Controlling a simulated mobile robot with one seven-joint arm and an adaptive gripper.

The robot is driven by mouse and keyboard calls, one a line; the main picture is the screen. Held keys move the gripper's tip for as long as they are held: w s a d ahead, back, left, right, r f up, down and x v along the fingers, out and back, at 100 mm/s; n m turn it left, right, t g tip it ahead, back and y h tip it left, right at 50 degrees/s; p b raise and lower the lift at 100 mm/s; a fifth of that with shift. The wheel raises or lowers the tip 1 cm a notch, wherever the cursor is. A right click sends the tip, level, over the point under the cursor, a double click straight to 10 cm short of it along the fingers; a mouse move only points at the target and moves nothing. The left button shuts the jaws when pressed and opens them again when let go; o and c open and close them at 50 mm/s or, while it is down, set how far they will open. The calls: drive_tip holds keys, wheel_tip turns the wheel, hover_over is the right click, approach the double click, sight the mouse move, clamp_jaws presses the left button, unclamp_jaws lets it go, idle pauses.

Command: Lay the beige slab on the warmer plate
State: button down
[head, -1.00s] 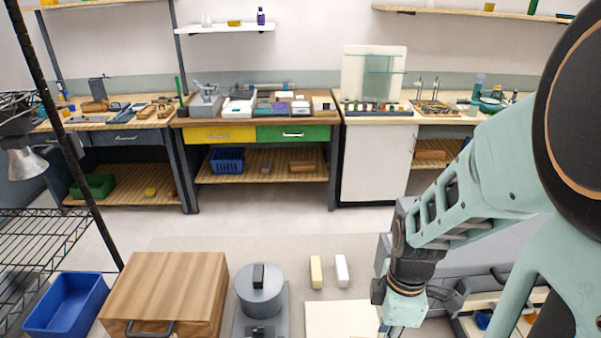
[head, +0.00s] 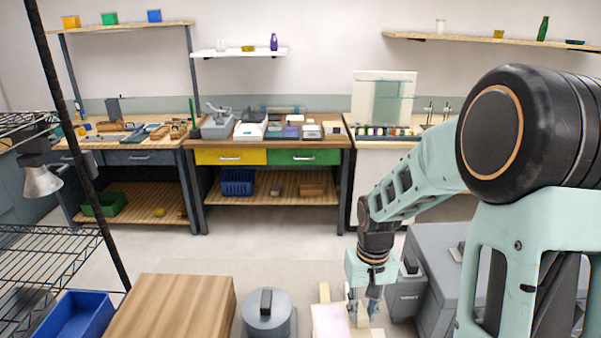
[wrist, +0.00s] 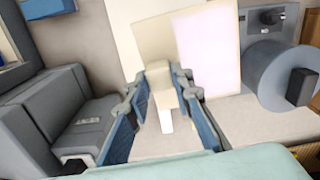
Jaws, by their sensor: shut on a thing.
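My gripper (head: 364,309) is low at the front, to the right of the pot. In the wrist view my gripper (wrist: 160,92) has its two blue-grey fingers shut on a beige piece (wrist: 161,78), which I take as the beige slab. A wider tan area lies just beyond it; I cannot tell whether that is the same piece or shade on the board below. A pale pinkish-white flat panel (head: 330,321) is left of my gripper in the head view; it also shows in the wrist view (wrist: 208,48). I cannot tell for sure which surface is the warmer plate.
A grey pot (head: 267,308) with a dark handle stands left of the panel. A beige bar (head: 324,292) lies behind the panel. A white bar (wrist: 167,121) shows below the fingers. A wooden box (head: 170,308), blue bin (head: 75,315) and grey case (head: 435,265) stand around.

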drive_tip(key=shift+w+a+m, duration=0.25)
drive_tip(key=shift+w+m, duration=0.2)
drive_tip(key=shift+m, duration=0.15)
drive_tip(key=r, duration=0.5)
drive_tip(key=shift+w+r, duration=0.1)
drive_tip(key=shift+w, duration=0.15)
drive_tip(key=shift+s+r, duration=0.1)
drive_tip(key=shift+r, duration=0.1)
drive_tip(key=shift+s+f, duration=0.1)
